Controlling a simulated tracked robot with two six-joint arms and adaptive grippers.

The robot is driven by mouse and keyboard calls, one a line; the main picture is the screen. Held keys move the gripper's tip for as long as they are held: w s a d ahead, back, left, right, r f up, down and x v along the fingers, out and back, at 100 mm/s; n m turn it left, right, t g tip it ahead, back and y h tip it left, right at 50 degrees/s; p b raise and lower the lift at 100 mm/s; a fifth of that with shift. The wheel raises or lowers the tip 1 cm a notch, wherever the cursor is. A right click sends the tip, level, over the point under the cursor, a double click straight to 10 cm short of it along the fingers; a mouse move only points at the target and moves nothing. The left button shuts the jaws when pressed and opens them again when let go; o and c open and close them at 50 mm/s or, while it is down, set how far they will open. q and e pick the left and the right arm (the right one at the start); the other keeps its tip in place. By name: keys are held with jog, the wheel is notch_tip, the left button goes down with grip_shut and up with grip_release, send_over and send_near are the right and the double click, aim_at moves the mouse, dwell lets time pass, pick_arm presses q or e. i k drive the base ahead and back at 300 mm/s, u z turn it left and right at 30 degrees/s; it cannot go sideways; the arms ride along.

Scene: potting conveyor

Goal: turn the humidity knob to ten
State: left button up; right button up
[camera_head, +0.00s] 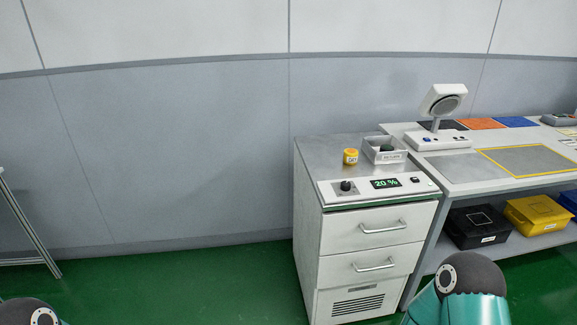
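The humidity knob (346,186) is a small black knob on the white control panel (361,190) along the front top edge of a grey drawer cabinet (320,235). To its right a dark display (386,183) reads "20 %" in green. A small dark switch or button (415,179) sits further right on the panel. Which way the knob points is too small to tell. Parts of my two arms show at the bottom left and bottom right corners. Neither gripper is in view, and nothing touches the knob.
On the cabinet top stand a yellow jar (350,156) and a grey bin (371,157) with a dark item inside. A workbench (460,171) adjoins at right, with a lamp-like device (441,101), coloured mats and crates below. Green floor (180,285) is free at left.

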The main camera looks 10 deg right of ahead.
aim_at(345, 186)
jog(key=i, duration=1.4)
jog(key=z, duration=0.6)
